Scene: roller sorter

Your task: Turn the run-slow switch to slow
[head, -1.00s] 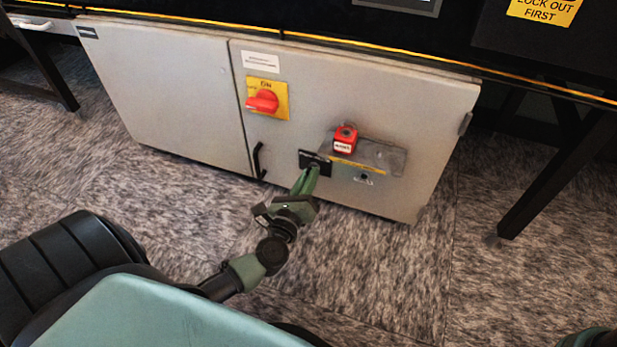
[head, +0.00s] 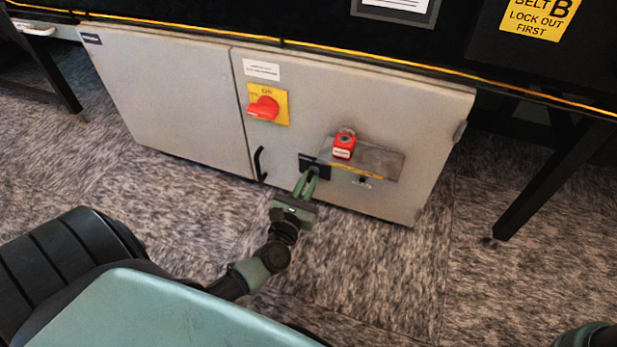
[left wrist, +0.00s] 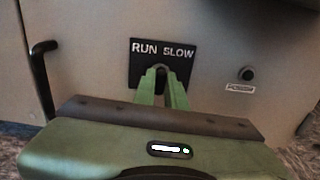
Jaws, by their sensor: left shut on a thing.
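The run-slow switch sits on a small black plate (head: 319,160) low on the grey cabinet door. In the left wrist view the plate (left wrist: 147,52) reads RUN at left and SLOW at right. The switch knob (left wrist: 160,70) is a small dark piece between my fingertips, mostly hidden by them, so I cannot tell which word it points to. My left gripper (head: 310,176) reaches up to the plate from below and is shut on the knob; its green fingers (left wrist: 161,85) show on both sides of it. My right gripper is not in view.
A red padlock-like block (head: 343,147) sits on a grey bracket (head: 380,160) right of the switch. A small black button (left wrist: 246,73) is beneath. A red rotary switch (head: 264,107) on yellow is higher left. A black door handle (head: 259,164) stands close left of my gripper.

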